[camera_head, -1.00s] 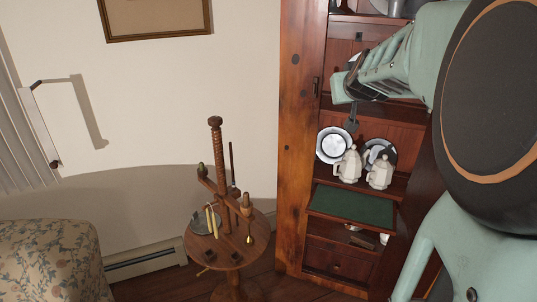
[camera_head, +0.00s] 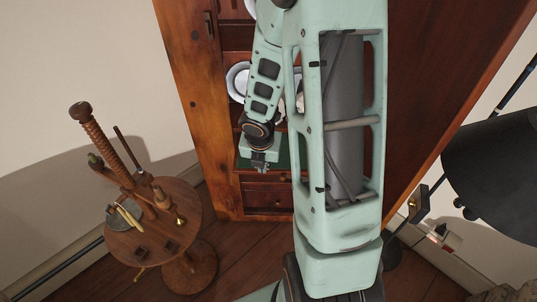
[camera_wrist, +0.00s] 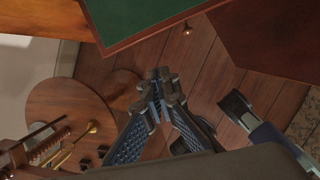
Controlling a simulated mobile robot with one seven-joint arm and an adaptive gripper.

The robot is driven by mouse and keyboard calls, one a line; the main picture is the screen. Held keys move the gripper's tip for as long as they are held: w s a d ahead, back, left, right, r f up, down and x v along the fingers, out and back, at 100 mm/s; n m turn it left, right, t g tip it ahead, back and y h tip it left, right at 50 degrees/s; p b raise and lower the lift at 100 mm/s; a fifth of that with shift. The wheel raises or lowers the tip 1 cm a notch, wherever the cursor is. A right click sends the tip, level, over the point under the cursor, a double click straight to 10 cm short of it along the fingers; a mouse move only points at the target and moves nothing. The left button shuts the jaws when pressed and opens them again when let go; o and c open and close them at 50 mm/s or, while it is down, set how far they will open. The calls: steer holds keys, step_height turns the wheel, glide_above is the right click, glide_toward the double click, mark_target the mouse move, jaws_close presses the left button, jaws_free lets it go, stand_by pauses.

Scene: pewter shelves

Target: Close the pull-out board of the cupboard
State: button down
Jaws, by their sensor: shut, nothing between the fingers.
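The pull-out board has a green top with a reddish wooden edge and sticks out of the cupboard (camera_head: 203,120). In the head view, only parts of the board (camera_head: 283,152) show, because my arm and gripper cover the rest. In the wrist view, the board (camera_wrist: 135,18) fills the upper middle, with its wooden edge facing my gripper. My gripper (camera_head: 261,167) is in front of the board in the head view. In the wrist view, my gripper (camera_wrist: 160,78) is shut and empty, with a gap in the picture between its fingertips and the board's edge.
A round wooden table (camera_head: 150,245) with a screw post stands left of the cupboard. Plates (camera_head: 238,80) stand on the shelf above the board. A drawer (camera_head: 268,195) lies below it. A black lamp (camera_head: 495,165) is at the right. Wooden floor lies open in front.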

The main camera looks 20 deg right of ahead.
steer(key=w+d+f+n+b, duration=0.1)
steer(key=w+f+b, duration=0.3)
steer(key=f, duration=0.7)
steer(key=shift+w+d+n+b, duration=0.4)
steer(key=shift+w+d, duration=0.1)
steer(key=shift+d, duration=0.2)
steer(key=shift+r, duration=0.1)
